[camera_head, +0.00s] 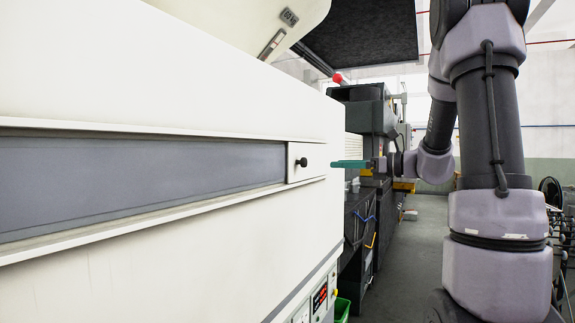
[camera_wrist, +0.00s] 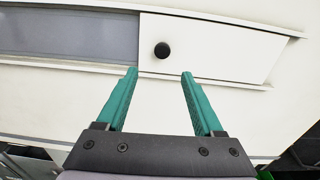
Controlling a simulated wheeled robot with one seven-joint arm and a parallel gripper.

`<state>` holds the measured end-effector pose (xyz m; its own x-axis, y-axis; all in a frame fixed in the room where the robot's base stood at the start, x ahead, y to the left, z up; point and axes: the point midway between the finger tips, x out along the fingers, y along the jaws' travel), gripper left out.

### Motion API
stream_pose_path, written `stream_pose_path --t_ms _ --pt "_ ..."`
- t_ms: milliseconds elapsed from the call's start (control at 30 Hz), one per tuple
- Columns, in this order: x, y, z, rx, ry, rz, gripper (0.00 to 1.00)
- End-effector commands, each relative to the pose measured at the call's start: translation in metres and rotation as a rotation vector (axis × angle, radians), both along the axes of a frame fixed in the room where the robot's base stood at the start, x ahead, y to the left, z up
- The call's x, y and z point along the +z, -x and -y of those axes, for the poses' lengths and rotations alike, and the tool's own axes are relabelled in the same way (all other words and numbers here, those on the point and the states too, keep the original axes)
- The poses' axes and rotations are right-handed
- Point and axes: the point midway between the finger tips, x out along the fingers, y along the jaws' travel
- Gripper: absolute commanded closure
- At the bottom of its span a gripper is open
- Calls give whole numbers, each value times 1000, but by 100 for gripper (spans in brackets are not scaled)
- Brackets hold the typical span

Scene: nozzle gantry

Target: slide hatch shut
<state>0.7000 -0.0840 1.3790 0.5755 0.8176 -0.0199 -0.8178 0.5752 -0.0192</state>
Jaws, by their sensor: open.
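The hatch (camera_head: 306,170) is a white sliding panel with a round black knob (camera_head: 301,162), set between two rails in the side of a white machine. It sits at the right end of the track, with a long grey recess (camera_head: 150,178) to its left. My gripper (camera_head: 342,164) has teal fingers and is to the right of the knob in the head view. In the wrist view my gripper (camera_wrist: 159,73) is open and empty, and the hatch (camera_wrist: 215,45) is beyond the fingertips. The knob (camera_wrist: 162,50) lies between the fingertip lines, slightly ahead of them, apart from both fingers.
The white machine's wall (camera_head: 200,270) fills the left side. A lower control panel with a red display (camera_head: 320,297) sits near the floor. Dark machinery (camera_head: 365,110) stands behind my gripper. The grey floor aisle (camera_head: 405,260) is open. Cables and hoses (camera_head: 560,230) are at the right edge.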

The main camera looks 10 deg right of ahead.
Motion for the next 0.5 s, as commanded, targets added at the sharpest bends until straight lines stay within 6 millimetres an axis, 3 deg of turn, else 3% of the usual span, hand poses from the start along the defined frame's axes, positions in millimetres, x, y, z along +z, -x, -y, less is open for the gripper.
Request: stream_pose_path --t_ms 167,500 --pt "1 -11 -2 -15 -32 -5 31" --pt "1 -46 -54 -11 -28 -5 31"
